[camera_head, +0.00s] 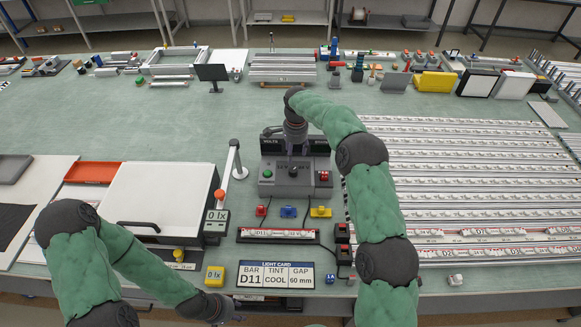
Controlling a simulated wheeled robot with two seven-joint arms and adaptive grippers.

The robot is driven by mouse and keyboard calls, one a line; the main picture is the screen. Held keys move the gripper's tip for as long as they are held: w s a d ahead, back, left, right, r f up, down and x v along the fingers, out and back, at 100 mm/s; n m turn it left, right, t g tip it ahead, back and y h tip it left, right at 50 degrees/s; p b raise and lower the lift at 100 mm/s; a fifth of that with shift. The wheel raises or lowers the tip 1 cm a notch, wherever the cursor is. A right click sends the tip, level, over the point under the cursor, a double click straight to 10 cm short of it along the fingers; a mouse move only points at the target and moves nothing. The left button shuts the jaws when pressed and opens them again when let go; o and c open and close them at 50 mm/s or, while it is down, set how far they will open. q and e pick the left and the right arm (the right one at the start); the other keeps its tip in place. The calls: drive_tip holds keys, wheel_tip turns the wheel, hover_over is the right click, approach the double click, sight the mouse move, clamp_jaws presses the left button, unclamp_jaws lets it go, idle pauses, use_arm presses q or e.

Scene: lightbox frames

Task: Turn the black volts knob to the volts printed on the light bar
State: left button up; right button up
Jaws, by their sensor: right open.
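A grey power supply box (279,187) stands mid-table with a dark "VOLTS" panel, a green button and a red switch. The black volts knob (292,171) is on its top face, partly hidden under my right gripper; its setting is too small to read. My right gripper (292,158) points down at the knob, its fingers open; I cannot tell whether they touch it. The light bar (278,235), marked D11, lies in front of the box; its printed volts are not legible. My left gripper (222,318) is low at the front edge, its fingers unclear.
A light card (276,274) reads BAR D11, TINT COOL, GAP 60 mm. Red, blue and yellow connectors (288,211) lie before the box. A white lightbox panel (160,200) is left, and rows of light bars (470,185) fill the right.

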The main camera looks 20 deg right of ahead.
sight(293, 170)
drive_tip(key=f, duration=1)
drive_tip(key=shift+w+a+f, duration=0.1)
drive_tip(key=shift+w+f, duration=0.2)
drive_tip(key=shift+f, duration=0.05)
drive_tip(key=c, duration=1.2)
